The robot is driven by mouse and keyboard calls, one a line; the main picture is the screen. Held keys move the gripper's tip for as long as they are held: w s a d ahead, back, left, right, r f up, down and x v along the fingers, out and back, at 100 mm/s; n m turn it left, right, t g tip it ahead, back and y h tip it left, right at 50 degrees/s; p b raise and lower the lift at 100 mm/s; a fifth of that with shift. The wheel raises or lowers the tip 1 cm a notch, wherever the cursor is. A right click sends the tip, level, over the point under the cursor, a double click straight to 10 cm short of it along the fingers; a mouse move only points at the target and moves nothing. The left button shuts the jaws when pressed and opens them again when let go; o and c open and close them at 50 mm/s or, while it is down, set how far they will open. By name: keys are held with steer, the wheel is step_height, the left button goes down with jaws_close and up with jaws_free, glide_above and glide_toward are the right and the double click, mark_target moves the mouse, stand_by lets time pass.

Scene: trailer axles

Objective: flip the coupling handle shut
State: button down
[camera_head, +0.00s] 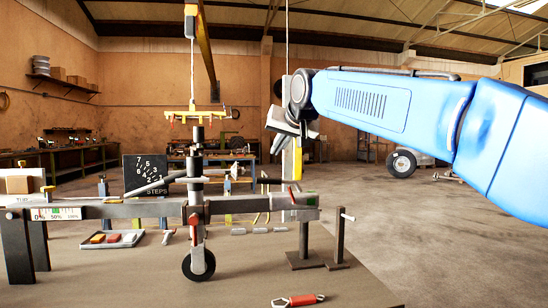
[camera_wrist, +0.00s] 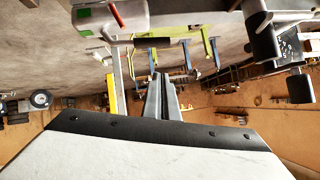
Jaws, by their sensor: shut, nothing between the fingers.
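The coupling (camera_head: 304,199) is a grey housing with a green patch at the right end of the long grey drawbar (camera_head: 120,210). Its red handle (camera_head: 291,196) shows as a small, steep piece at the coupling. In the wrist view the coupling (camera_wrist: 92,20) is at the top left, with the red handle (camera_wrist: 116,14) slanting across it. I cannot tell exactly how far the handle is raised. My gripper (camera_head: 279,130) is shut and empty, above the coupling and apart from it. In the wrist view its pale body with a dark edge fills the bottom.
An upright jockey wheel (camera_head: 199,262) stands left of the coupling, its post rising high. A dark stand (camera_head: 340,240) is just right of the coupling. A tray (camera_head: 112,239) holds small coloured parts.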

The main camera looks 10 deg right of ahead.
steer(key=shift+v, duration=0.9)
steer(key=shift+a, duration=0.1)
steer(key=s+d+f+g, duration=0.2)
steer(key=s+d+f, duration=0.2)
steer(key=s+f, duration=0.8)
steer(key=s+d+f+n+g+h, duration=0.1)
steer(key=s+d+f, duration=0.3)
steer(key=s+f, duration=0.9)
steer(key=s+d+f+g+h, duration=0.1)
steer(key=s+d+f+g, duration=0.2)
steer(key=s+f, duration=1)
step_height(320, 180, down, 7)
steer(key=shift+d+f+n+g, duration=0.1)
steer(key=shift+d+n+g, duration=0.25)
steer(key=shift+d, duration=0.3)
steer(key=shift+s, duration=0.1)
